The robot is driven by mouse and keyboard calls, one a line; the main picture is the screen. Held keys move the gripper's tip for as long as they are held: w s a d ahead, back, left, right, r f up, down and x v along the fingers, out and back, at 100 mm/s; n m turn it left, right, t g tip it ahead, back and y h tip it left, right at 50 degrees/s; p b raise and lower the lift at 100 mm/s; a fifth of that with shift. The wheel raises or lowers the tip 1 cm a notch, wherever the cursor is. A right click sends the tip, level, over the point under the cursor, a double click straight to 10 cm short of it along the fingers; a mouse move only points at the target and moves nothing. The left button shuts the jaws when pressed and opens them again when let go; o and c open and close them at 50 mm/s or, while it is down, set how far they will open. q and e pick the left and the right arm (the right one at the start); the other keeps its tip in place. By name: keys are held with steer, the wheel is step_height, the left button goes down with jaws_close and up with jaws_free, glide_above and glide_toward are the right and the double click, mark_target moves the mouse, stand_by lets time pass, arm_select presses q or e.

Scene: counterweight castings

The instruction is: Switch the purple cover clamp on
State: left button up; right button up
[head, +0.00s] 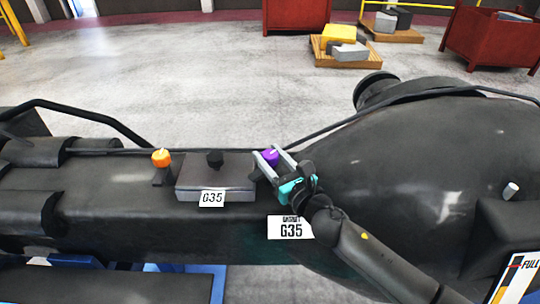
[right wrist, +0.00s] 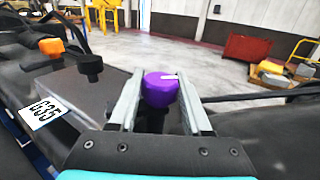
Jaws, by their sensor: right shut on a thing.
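The purple cover clamp (head: 270,157) is a round knob with a pale pointer mark, at the right end of a grey cover plate (head: 217,177) labelled G35. My right gripper (head: 268,158) is at the knob with one finger on either side, shut on it. In the right wrist view the purple knob (right wrist: 160,89) sits between the two grey fingers, its pale mark pointing right. My left gripper is in neither view.
An orange knob (head: 161,158) and a black knob (head: 215,158) stand left of the purple one. A dark bent rail (head: 85,115) and a cable (head: 340,122) run behind. Red bins (head: 297,14) and pallets (head: 345,55) stand on the floor beyond.

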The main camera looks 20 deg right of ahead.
jaws_close()
steer(key=shift+h, duration=0.3)
steer(key=shift+m+h+p, duration=0.3)
steer(key=shift+m+h, duration=0.5)
steer(key=m+h, duration=0.2)
steer(key=h, duration=0.1)
steer(key=shift+a+t+h, duration=0.1)
steer(key=shift+t+h, duration=0.2)
steer(key=shift+h, duration=0.1)
steer(key=m+h, duration=0.2)
steer(key=h, duration=0.1)
steer(key=shift+m, duration=0.3)
steer(key=shift+m+g+h, duration=1.1)
steer(key=shift+h, duration=1.1)
